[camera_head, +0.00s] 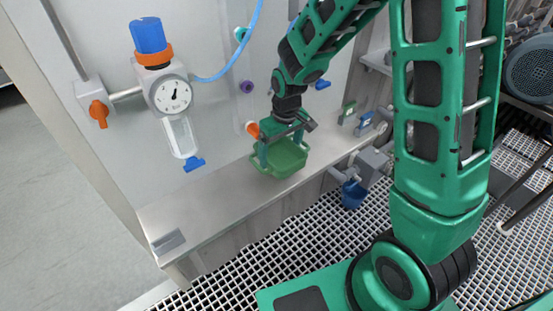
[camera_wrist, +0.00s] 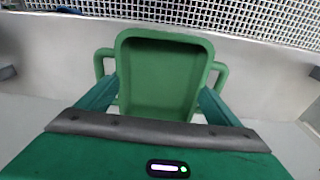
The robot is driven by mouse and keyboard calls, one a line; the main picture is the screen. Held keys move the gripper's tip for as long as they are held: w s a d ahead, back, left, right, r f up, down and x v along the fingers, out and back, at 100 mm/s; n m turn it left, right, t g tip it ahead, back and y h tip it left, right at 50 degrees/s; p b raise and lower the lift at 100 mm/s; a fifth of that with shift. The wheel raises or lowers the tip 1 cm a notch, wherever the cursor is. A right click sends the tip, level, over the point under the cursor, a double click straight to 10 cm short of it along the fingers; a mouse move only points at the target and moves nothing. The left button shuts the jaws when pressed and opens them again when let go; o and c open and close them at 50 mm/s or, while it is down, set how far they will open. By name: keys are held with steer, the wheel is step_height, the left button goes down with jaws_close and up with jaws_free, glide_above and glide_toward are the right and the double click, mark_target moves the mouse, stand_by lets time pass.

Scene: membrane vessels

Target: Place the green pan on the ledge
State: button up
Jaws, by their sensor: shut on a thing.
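The green pan (camera_head: 283,160) is a shallow, open-topped vessel with loop handles at its sides. In the head view it is at or just above the steel ledge (camera_head: 200,207), near the ledge's front edge; I cannot tell whether it touches. My gripper (camera_head: 280,146) is above the pan with its fingers at the pan's two sides, shut on it. In the wrist view the pan (camera_wrist: 162,75) is upright and empty between the fingers (camera_wrist: 155,100). The lower ends of the fingers are hidden behind the pan.
A pressure gauge with a blue knob (camera_head: 170,95) hangs on the wall above the ledge's left part. An orange valve handle (camera_head: 99,110) is left of it. A blue cup (camera_head: 353,194) hangs below the ledge at right. The ledge's left half is mostly clear. Grating (camera_head: 300,245) lies below.

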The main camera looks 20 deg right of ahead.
mark_target(281, 159)
steer(key=shift+d+f, duration=0.15)
steer(key=shift+f, duration=2.2)
steer(key=shift+w+f, duration=0.25)
steer(key=shift+f, duration=0.2)
steer(key=o, duration=1.4)
steer(key=shift+o, duration=0.2)
steer(key=r, duration=0.3)
steer(key=s+r, duration=0.1)
steer(key=r, duration=0.7)
steer(key=shift+s+d+r, duration=0.1)
steer(key=shift+s+d, duration=0.05)
steer(key=shift+s+d+r, duration=0.1)
steer(key=shift+r, duration=0.4)
